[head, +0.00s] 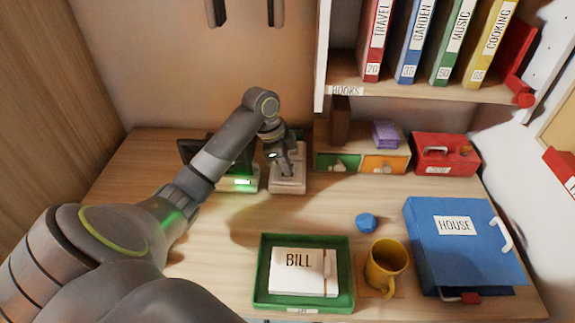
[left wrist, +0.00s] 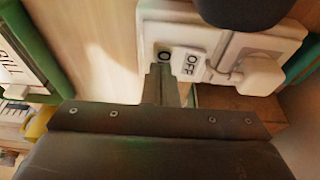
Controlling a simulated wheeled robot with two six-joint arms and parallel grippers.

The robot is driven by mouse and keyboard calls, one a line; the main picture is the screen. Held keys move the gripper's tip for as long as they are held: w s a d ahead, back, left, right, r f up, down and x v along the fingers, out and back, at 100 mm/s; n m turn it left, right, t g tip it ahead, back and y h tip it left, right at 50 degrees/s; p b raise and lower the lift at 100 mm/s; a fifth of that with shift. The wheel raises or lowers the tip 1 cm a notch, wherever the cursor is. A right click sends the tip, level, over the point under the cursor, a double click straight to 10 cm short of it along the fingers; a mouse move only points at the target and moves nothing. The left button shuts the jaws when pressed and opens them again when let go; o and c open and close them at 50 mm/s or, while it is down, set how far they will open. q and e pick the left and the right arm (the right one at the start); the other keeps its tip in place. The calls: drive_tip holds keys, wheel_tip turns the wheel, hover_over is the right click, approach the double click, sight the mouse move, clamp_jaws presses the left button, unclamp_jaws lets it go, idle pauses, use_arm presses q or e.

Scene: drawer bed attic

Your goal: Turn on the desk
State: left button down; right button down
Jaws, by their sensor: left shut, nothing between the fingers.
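A white switch box (head: 288,186) stands on the wooden desk (head: 200,255) near the back wall. In the left wrist view the switch box (left wrist: 160,30) shows an OFF label (left wrist: 190,63) and part of another label starting with O. Its pale lever (left wrist: 250,76) lies on the OFF side of the box. My left gripper (head: 277,153) is shut and empty, over the switch box. In the left wrist view its fingertips (left wrist: 160,76) are beside the labels and cover part of one; I cannot tell whether they touch the box. My right gripper is not seen.
A small device with a green light (head: 242,182) stands left of the box. A drawer unit (head: 400,160) and red case (head: 446,154) are to the right. A green tray (head: 262,270), yellow mug (head: 386,265), blue lump (head: 366,222) and blue HOUSE folder (head: 455,255) are nearer.

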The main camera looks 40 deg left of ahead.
use_arm(q)
drive_tip(key=shift+w+a, duration=0.25)
drive_tip(key=shift+a, duration=0.2)
drive_tip(key=shift+w+a+r+p, duration=0.1)
drive_tip(key=shift+w+r+p, duration=0.15)
drive_tip(key=shift+w+p, duration=0.1)
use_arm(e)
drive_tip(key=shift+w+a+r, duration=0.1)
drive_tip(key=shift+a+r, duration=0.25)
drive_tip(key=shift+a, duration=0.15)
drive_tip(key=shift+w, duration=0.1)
